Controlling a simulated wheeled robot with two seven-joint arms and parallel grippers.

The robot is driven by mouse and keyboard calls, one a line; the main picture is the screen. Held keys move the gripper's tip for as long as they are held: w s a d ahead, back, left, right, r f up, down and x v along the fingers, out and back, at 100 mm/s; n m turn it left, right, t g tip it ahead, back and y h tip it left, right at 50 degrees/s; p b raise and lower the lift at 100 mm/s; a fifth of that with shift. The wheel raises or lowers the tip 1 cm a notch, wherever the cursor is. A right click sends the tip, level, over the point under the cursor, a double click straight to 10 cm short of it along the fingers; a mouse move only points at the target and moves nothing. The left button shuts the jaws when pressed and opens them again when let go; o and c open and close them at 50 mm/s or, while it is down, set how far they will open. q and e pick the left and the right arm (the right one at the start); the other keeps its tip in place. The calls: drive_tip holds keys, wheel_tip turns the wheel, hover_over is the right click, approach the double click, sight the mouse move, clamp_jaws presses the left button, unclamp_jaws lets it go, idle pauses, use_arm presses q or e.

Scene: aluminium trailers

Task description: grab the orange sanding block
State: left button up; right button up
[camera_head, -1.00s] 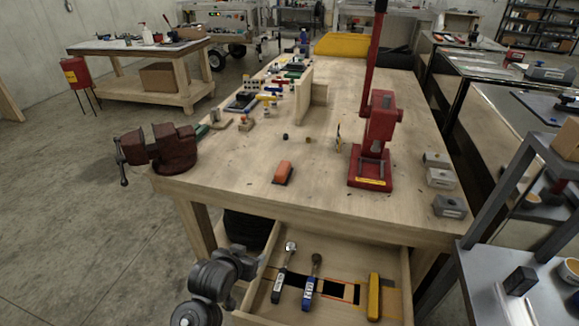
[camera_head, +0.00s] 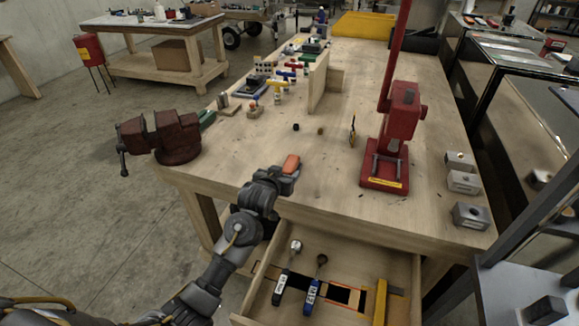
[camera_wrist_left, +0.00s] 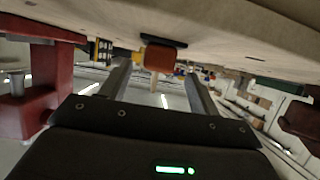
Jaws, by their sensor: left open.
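The orange sanding block (camera_head: 291,163) lies on the wooden workbench (camera_head: 330,190), near its front edge. My left gripper (camera_head: 279,181) reaches over that edge and is right at the near end of the block, partly hiding it. In the left wrist view, where the bench top is at the top of the picture, the block (camera_wrist_left: 159,58) shows dull orange with a dark strip. It lies ahead, in line with the gap between the two spread fingers (camera_wrist_left: 156,76). The gripper is open; whether a finger touches the block I cannot tell. My right gripper is not in view.
A red press (camera_head: 392,140) stands right of the block, a dark red vise (camera_head: 170,138) at the left corner. Small parts stand further back. The bench around the block is clear.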

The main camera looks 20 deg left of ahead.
sight(287, 169)
use_arm(q)
drive_tip(key=shift+w+a, duration=0.15)
drive_tip(key=shift+w, duration=0.05)
drive_tip(key=shift+w+f, duration=0.1)
drive_tip(key=shift+w, duration=0.25)
drive_tip(key=shift+d+p+x, duration=0.15)
drive_tip(key=shift+p+x, duration=0.15)
drive_tip(key=shift+x, duration=0.85)
drive_tip(key=shift+d+p+x, duration=0.2)
drive_tip(key=shift+p+x, duration=0.1)
drive_tip(key=shift+x, duration=0.8)
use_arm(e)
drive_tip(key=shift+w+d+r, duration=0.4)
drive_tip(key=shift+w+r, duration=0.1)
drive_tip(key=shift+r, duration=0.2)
use_arm(q)
drive_tip(key=shift+c, duration=0.4)
drive_tip(key=c, duration=1)
drive_tip(key=shift+c, duration=0.2)
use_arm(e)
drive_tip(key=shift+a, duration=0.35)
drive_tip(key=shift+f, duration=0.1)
